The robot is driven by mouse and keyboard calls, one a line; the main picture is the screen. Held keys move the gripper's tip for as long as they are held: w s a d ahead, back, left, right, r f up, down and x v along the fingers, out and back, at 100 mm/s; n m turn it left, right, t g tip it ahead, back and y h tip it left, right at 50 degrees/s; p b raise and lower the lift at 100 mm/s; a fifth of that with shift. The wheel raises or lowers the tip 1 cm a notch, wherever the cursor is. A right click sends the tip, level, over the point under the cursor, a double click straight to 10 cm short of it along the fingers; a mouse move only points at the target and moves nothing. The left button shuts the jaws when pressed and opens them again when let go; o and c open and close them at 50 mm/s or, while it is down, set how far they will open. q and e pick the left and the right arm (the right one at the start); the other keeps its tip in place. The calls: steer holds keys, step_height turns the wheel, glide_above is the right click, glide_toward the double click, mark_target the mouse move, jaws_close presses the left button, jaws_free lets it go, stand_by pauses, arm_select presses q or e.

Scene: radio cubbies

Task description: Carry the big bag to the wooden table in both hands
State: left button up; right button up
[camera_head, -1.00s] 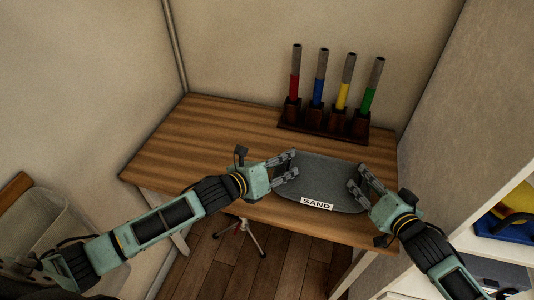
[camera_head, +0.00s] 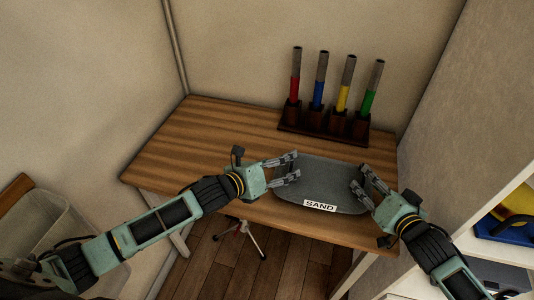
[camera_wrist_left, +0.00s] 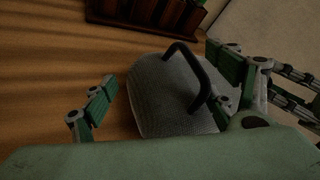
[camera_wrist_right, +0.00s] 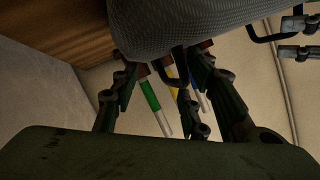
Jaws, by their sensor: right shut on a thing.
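The big bag (camera_head: 330,180) is dark grey, with a white label reading SAND on its near side. It is at the front right of the wooden table (camera_head: 170,150); I cannot tell whether its whole underside touches the top. My left gripper (camera_head: 287,168) is open at the bag's left end. In the left wrist view the bag (camera_wrist_left: 160,95) and its dark handle (camera_wrist_left: 196,70) show between the spread fingers. My right gripper (camera_head: 366,186) is shut on the bag at its right end.
A dark rack (camera_head: 320,130) with red, blue, yellow and green tubes stands at the table's back right. The table's left half is clear. A white shelf (camera_head: 495,215) with coloured items is at the right. A pale bin (camera_head: 45,215) is at the left.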

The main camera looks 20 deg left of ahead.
steer(key=shift+w+d, duration=0.1)
steer(key=shift+d, duration=0.25)
arm_select(q)
steer(key=v, duration=0.8)
arm_select(e)
steer(key=o, duration=0.9)
steer(key=shift+a, duration=0.1)
steer(key=shift+c, duration=0.2)
step_height(320, 180, up, 10)
